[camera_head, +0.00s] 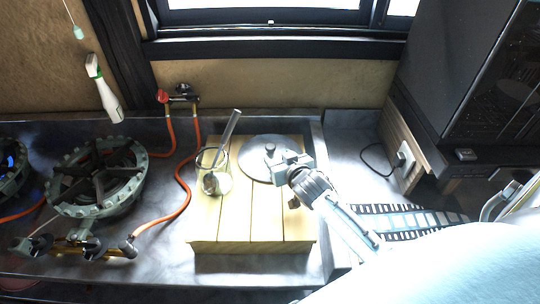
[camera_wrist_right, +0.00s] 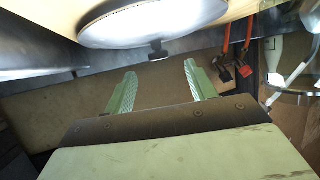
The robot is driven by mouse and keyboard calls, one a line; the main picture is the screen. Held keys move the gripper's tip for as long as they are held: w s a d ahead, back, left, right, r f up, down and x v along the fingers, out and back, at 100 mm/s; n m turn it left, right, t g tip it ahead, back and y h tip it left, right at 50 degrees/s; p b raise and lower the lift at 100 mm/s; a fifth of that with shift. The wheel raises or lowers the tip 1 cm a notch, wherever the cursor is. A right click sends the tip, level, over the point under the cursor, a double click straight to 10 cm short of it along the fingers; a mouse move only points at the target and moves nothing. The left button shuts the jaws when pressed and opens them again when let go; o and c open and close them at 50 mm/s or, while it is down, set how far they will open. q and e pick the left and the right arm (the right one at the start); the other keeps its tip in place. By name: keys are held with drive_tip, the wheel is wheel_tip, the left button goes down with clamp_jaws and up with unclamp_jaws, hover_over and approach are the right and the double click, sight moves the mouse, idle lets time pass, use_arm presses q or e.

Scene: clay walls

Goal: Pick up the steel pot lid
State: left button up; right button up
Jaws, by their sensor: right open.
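The steel pot lid (camera_head: 254,167) lies on a pale slatted wooden board (camera_head: 235,228) on the counter, its dark knob standing up. In the right wrist view the lid (camera_wrist_right: 150,22) fills the top, with its knob (camera_wrist_right: 158,50) pointing toward the gap between my fingers. My right gripper (camera_head: 284,164) is beside the knob, over the lid's right part. In the wrist view the right gripper (camera_wrist_right: 159,84) is open, its green fingers wide apart and nothing between them; the knob is a little beyond the fingertips. My left gripper is not in view.
A glass jar (camera_head: 216,168) holding a metal utensil stands on the board, left of the lid. A gas burner (camera_head: 97,180) with an orange hose (camera_head: 178,205) is further left. A dark appliance (camera_head: 490,80) is at the right.

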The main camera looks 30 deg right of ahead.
sight(270, 145)
drive_tip(key=shift+w+f, duration=0.25)
drive_tip(key=shift+w, duration=0.3)
drive_tip(key=shift+w+d, duration=0.3)
drive_tip(key=shift+w, duration=0.5)
drive_tip(key=x, duration=0.3)
drive_tip(key=shift+w+d+b, duration=0.1)
drive_tip(key=shift+w+b, duration=0.15)
drive_tip(key=shift+b, duration=0.05)
drive_tip(key=shift+w+f, duration=0.1)
drive_tip(key=shift+w, duration=0.1)
drive_tip(key=c, duration=1.1)
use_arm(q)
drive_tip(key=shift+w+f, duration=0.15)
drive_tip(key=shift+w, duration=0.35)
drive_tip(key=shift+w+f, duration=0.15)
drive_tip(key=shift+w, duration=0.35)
use_arm(e)
drive_tip(key=shift+c, duration=0.4)
